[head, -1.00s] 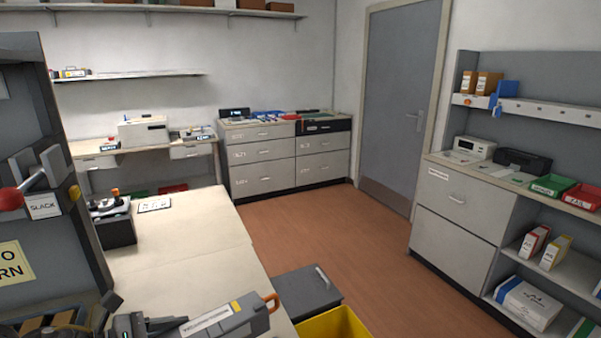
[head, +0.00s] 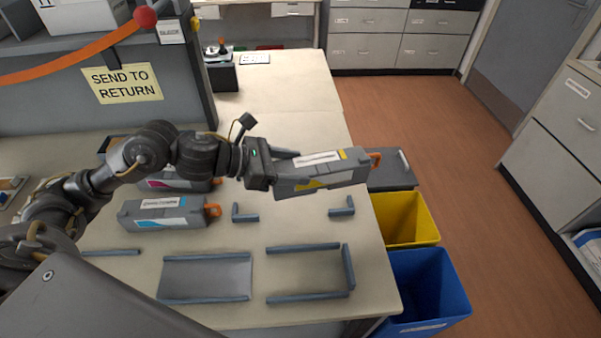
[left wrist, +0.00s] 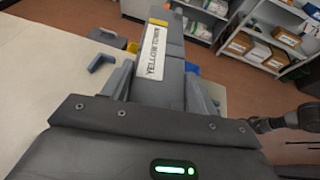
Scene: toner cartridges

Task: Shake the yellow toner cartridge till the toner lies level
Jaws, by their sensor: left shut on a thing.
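The yellow toner cartridge (head: 325,171) is a grey box with a white label, yellow marks and an orange loop at its right end. My left gripper (head: 284,170) is shut on its left end and holds it over the right edge of the bench, apart from the surface. In the left wrist view, the cartridge (left wrist: 158,62) extends away between the fingers, with its label reading "YELLOW TONER". The toner inside cannot be seen. My right gripper is not in view.
A cyan-marked cartridge (head: 165,213) and a magenta-marked one (head: 175,182) lie on the bench (head: 290,95). Grey guide rails (head: 303,248) stand at the front. A yellow bin (head: 405,222) and a blue bin (head: 430,285) stand right of the bench, below the cartridge.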

